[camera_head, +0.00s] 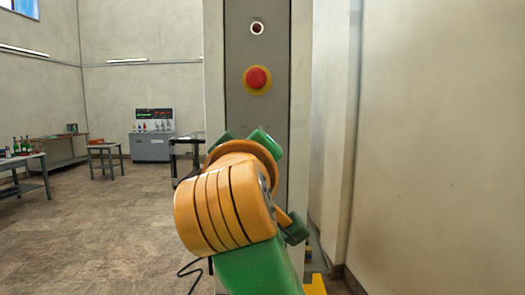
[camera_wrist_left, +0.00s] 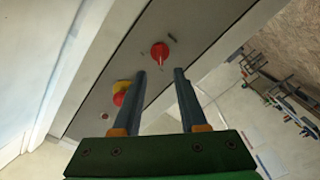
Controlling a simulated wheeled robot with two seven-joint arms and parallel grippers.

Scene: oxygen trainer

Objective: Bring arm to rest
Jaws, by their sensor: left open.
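My left arm, orange and green, rises from the bottom middle of the head view in front of a grey panel (camera_head: 275,110). Its wrist hides the gripper's fingers there. In the left wrist view my left gripper (camera_wrist_left: 159,71) is open and empty, its two grey fingers apart and pointing at the panel (camera_wrist_left: 98,80). A red knob or handle (camera_wrist_left: 159,51) shows on the panel just beyond the fingertips. I cannot see it in the head view, where the arm covers the lower panel. My right gripper is not in view.
A red button on a yellow ring (camera_head: 257,78) and a small round light (camera_head: 257,28) sit higher on the panel. A bare wall (camera_head: 435,140) stands close on the right. Tables and a grey console (camera_head: 153,145) stand far left, with open floor (camera_head: 95,240) before them.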

